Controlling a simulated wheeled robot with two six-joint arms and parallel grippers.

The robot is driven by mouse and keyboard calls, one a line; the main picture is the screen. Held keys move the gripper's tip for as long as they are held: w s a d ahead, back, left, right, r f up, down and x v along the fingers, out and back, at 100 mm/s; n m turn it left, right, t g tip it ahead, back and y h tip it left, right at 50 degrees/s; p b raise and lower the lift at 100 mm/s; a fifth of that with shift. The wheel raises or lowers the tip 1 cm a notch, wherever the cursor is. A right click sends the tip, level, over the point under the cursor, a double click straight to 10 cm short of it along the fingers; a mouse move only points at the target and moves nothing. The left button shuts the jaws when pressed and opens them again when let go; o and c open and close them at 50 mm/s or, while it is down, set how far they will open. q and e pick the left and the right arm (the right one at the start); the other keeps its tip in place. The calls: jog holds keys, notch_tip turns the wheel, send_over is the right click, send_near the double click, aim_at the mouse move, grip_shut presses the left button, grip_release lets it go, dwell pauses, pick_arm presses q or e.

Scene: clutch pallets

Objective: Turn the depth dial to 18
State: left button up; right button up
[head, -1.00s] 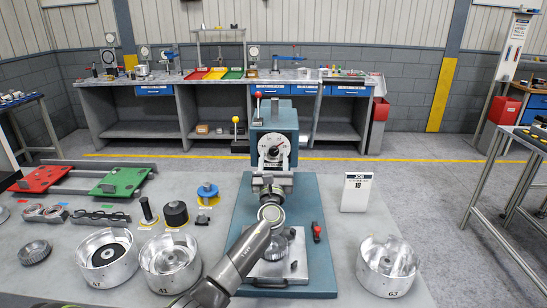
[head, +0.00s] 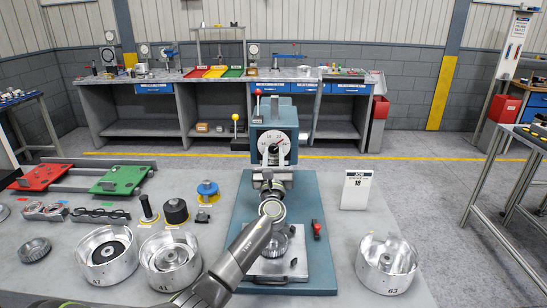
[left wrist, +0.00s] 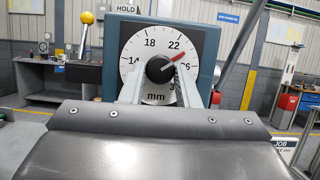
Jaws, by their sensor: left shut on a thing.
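The depth dial (head: 273,148) is a white round face on the front of a blue-green press head. In the left wrist view its numbers 14, 18, 22 and 26 show above "mm" (left wrist: 156,96). The dial's black knob (left wrist: 158,69) has a red pointer (left wrist: 175,57) aimed up and right, between 22 and 26. My left gripper (head: 269,180) reaches up to the dial from the front. In the left wrist view its fingers (left wrist: 160,82) stand on either side of the knob, shut on it. The lower dial face is partly hidden. My right gripper is not in view.
A job card (head: 357,190) reading 18 stands right of the press's blue base (head: 325,255). Metal cups (head: 387,265) stand at both sides of the bench. A yellow-knobbed lever (head: 236,130) is left of the dial, and a red-knobbed lever (head: 257,103) rises above.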

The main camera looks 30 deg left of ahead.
pick_arm(q)
jog(key=n, duration=0.1)
jog(key=n+y+b, duration=0.1)
jog(key=shift+d+f+n+g+b, duration=0.1)
jog(key=shift+f+n+g+b, duration=0.05)
jog(key=shift+n+g+b, duration=0.2)
jog(key=n+y+b, duration=0.1)
jog(key=n, duration=0.1)
jog(key=n+g+b, duration=0.1)
jog(key=shift+w+d+n+g+y, duration=0.15)
jog(key=shift+n+g+y, duration=0.1)
jog(key=shift+n+y, duration=0.15)
jog(key=n+g+b, duration=0.1)
jog(key=n, duration=0.2)
jog(key=n+g+y+b, duration=0.1)
jog(key=n, duration=0.2)
jog(key=shift+d+r+g, duration=0.1)
jog(key=shift+r+g, duration=0.1)
jog(key=shift+g, duration=0.1)
jog(key=n+g, duration=0.1)
jog(key=n, duration=0.2)
jog(key=shift+w+r, duration=0.1)
jog(key=shift+r, duration=0.05)
jog(key=shift+d+r+n+g, duration=0.1)
jog(key=shift+n+g, duration=0.45)
jog(key=shift+n, duration=0.55)
jog(key=shift+r+n+g, duration=0.1)
jog(key=shift+n+g, duration=0.45)
jog(key=shift+n, duration=0.5)
jog(key=shift+h, duration=0.3)
